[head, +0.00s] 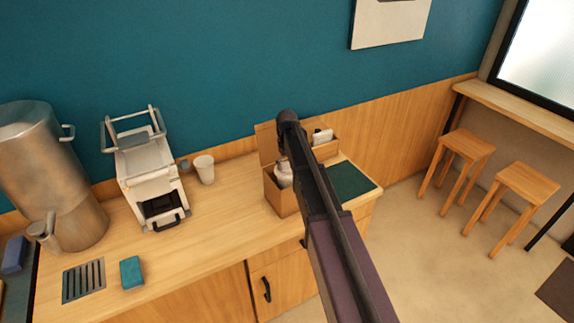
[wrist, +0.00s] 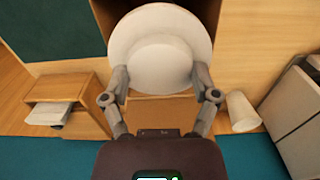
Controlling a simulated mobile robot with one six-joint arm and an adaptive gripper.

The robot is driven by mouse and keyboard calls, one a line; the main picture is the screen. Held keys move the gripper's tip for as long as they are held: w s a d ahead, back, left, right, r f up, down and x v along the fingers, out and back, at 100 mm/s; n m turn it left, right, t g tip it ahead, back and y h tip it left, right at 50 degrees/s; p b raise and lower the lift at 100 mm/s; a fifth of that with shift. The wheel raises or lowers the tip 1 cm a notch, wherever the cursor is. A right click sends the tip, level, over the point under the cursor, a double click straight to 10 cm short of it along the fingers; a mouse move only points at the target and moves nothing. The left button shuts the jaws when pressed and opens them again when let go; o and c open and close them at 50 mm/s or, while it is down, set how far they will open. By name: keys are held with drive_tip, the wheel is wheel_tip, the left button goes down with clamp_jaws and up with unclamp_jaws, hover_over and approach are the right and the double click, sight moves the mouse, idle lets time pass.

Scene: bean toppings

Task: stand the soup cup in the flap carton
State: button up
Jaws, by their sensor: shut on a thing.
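The soup cup (wrist: 160,50) is white with a wide round top, and it fills the space between my fingers in the wrist view. My gripper (wrist: 158,80) is shut on it. In the head view the cup (head: 284,178) shows just left of my arm, at the mouth of the brown flap carton (head: 280,202). Its lower part is hidden behind the carton's front wall, so I cannot tell how deep it is or whether it touches the bottom. One carton flap (head: 266,143) stands up at the back. My arm covers the carton's right side and my fingertips there.
A wooden holder with white napkins (head: 322,137) and a dark green mat (head: 350,180) are right of the carton. A white paper cup (head: 204,169), a white machine (head: 150,180) and a metal urn (head: 50,175) stand left. The front counter between carton and sponge (head: 131,272) is clear.

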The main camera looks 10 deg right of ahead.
drive_tip(key=shift+f+b, duration=0.95)
drive_tip(key=shift+f, duration=0.2)
drive_tip(key=o, duration=0.7)
wheel_tip(320, 180, up, 12)
drive_tip(key=p, duration=1.2)
